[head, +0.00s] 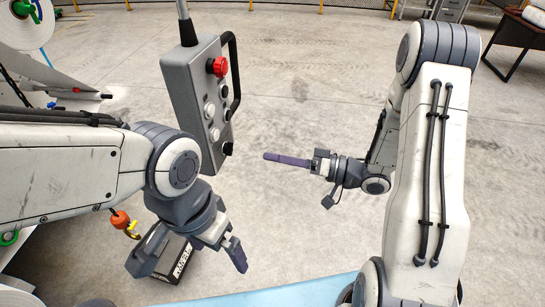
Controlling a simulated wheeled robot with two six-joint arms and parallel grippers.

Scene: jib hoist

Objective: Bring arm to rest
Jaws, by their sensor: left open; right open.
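My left gripper (238,254) hangs at the lower middle of the head view, fingers pointing down to the right. It is open, and nothing shows between its fingers. My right gripper (272,158) points left over the floor near the middle. It is seen side-on, open, with nothing visible in it. An orange ball (120,220) with a yellow hook (132,230) shows below my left arm. The hoist's jib arm cannot be made out.
A dark box with white lettering (150,259) is partly hidden behind my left gripper. A light blue edge (285,293) runs along the bottom. White machinery (22,25) stands at upper left, and a dark table (518,30) at upper right. The concrete floor between is clear.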

